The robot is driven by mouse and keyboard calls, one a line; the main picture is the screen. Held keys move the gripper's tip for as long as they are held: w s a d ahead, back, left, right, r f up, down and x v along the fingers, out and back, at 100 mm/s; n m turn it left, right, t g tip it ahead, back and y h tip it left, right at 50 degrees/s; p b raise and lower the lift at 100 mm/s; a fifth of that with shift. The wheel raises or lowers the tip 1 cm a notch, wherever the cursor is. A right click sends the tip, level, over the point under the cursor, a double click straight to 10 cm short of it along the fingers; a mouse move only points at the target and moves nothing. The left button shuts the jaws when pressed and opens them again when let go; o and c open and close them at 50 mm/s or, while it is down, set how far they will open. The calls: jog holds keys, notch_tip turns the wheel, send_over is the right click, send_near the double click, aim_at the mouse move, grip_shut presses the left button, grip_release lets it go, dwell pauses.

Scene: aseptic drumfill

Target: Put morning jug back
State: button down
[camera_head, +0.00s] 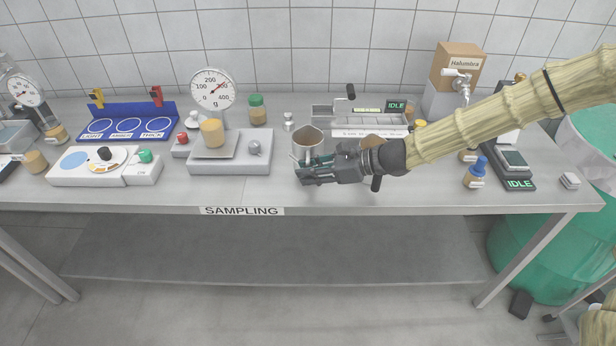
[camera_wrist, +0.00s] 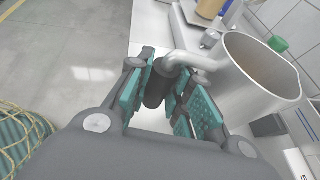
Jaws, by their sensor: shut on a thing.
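The jug (camera_head: 307,141) is a grey metal cup with an open top. It is upright at the middle of the bench, near its front half. It also shows large in the wrist view (camera_wrist: 258,80), with its curved handle (camera_wrist: 187,60) reaching toward my fingers. My gripper (camera_head: 312,170) is in front of the jug, with its teal-padded fingers shut on the handle's dark grip in the wrist view (camera_wrist: 160,88). I cannot tell whether the jug's base touches the bench.
Left of the jug is a scale (camera_head: 230,160) with a filled jar (camera_head: 212,132). Behind it is a green-lidded jar (camera_head: 257,110). A grey instrument (camera_head: 360,122) with an IDLE display stands behind right. A tap box (camera_head: 457,65) is at back right. The bench front near the SAMPLING label is clear.

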jog(key=shift+w+a, duration=0.35)
jog(key=shift+w, duration=0.05)
jog(key=shift+f+p, duration=0.7)
jog(key=shift+f, duration=0.85)
jog(key=shift+d, duration=0.1)
jog(key=c, duration=1.3)
grip_release()
jog(key=shift+f, duration=0.1)
jog(key=shift+s+f, duration=0.1)
jog(key=shift+f, duration=0.05)
jog(key=b+v, duration=0.2)
jog(key=v, duration=1)
